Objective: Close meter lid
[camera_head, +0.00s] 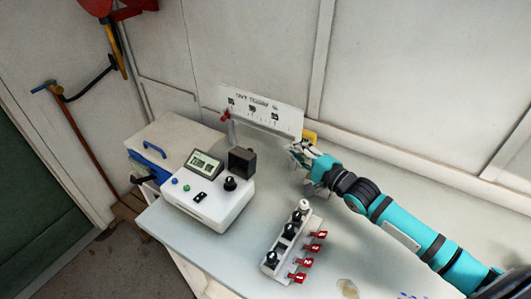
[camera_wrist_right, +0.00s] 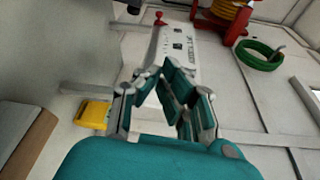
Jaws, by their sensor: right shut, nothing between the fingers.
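The white meter box (camera_head: 213,211) stands on the left part of the table, with a small display (camera_head: 203,164) tilted up at its back left. A dark square piece (camera_head: 242,161) stands upright at its back right, behind a black knob (camera_head: 230,184); it looks like the lid, raised, but I cannot be sure. My right gripper (camera_head: 300,153) is shut and empty, to the right of the meter box and apart from it, close to the white scale panel (camera_head: 261,109). Its fingers also show in the right wrist view (camera_wrist_right: 162,88). My left gripper is not in view.
A white switch block (camera_head: 288,241) with red tags stands at the front of the table. A yellow item (camera_head: 309,136) is by the wall behind my right gripper; a yellow item also shows in the wrist view (camera_wrist_right: 93,114). The table between meter and switch block is clear.

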